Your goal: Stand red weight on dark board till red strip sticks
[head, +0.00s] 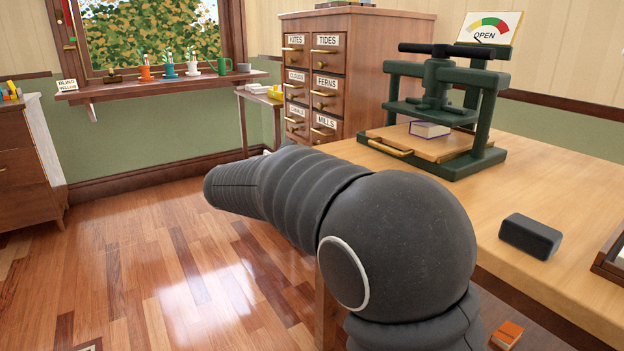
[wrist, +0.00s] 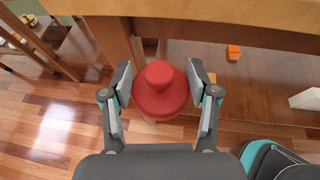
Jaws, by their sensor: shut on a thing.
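The red weight (wrist: 160,97), round with a knob on top, is between the fingers of my gripper (wrist: 160,78) in the wrist view. The gripper is shut on it and holds it over the wooden floor, beside the table's edge. The weight's underside is hidden. In the head view my arm reaches left and my gripper is out of sight. I cannot make out the dark board or the red strip in either view.
The table (head: 560,180) bears a green press (head: 443,110) with a book (head: 429,129) in it and a dark block (head: 530,235). An orange item (wrist: 233,52) lies on a low brown shelf (wrist: 210,80). A drawer cabinet (head: 360,60) stands behind. Floor (head: 180,270) at left is clear.

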